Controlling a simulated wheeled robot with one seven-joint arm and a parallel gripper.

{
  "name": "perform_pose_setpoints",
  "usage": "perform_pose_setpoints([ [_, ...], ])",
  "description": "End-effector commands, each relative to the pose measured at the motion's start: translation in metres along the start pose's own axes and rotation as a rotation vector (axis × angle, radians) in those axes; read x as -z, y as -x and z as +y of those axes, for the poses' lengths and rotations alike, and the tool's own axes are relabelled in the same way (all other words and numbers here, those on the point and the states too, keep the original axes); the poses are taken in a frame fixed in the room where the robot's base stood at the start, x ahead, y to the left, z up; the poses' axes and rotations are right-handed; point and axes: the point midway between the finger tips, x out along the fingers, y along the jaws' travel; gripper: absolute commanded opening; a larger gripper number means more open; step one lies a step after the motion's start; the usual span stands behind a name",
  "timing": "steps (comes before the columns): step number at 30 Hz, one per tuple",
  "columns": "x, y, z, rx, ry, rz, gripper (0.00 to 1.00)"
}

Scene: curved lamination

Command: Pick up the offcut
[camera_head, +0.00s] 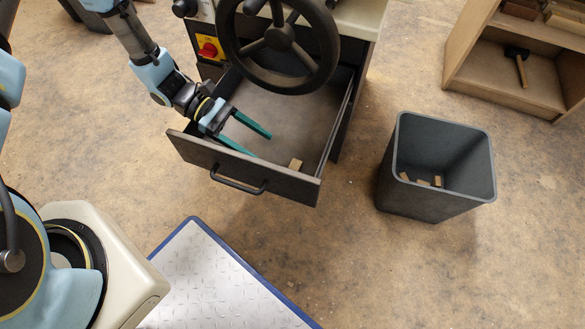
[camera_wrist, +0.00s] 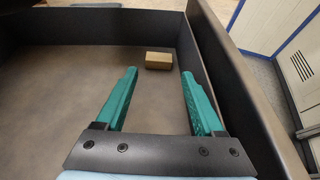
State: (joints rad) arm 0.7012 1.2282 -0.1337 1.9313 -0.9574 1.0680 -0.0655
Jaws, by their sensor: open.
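The offcut (camera_head: 295,165) is a small light-brown wooden block. It lies on the floor of an open grey drawer (camera_head: 245,178), near the drawer's front right corner. My gripper (camera_head: 262,144) reaches into the drawer from the left, its two green fingers apart and empty. In the head view the offcut is to the right of the fingertips. In the wrist view the offcut (camera_wrist: 158,60) shows beyond the fingertips, between their lines and nearer the right finger. It is apart from both fingers (camera_wrist: 160,72).
The drawer walls stand around the gripper, and a black handwheel (camera_head: 280,40) overhangs the drawer's back. A dark bin (camera_head: 432,200) with several wooden pieces stands to the right. A shelf (camera_head: 510,85) with a mallet is at the upper right. A metal-plate platform (camera_head: 215,280) lies in front.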

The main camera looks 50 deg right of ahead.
Motion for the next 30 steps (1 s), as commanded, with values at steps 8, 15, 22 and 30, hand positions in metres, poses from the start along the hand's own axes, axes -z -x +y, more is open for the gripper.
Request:
perform_pose_setpoints([
  [8,0.000,-0.037,0.000,0.001,0.000,0.001,0.70],
  [15,0.006,-0.060,0.000,0.005,-0.001,0.001,0.70],
  [22,0.009,-0.088,0.001,0.001,-0.001,0.003,0.70],
  [30,0.008,-0.091,0.002,0.000,-0.002,0.003,0.70],
])
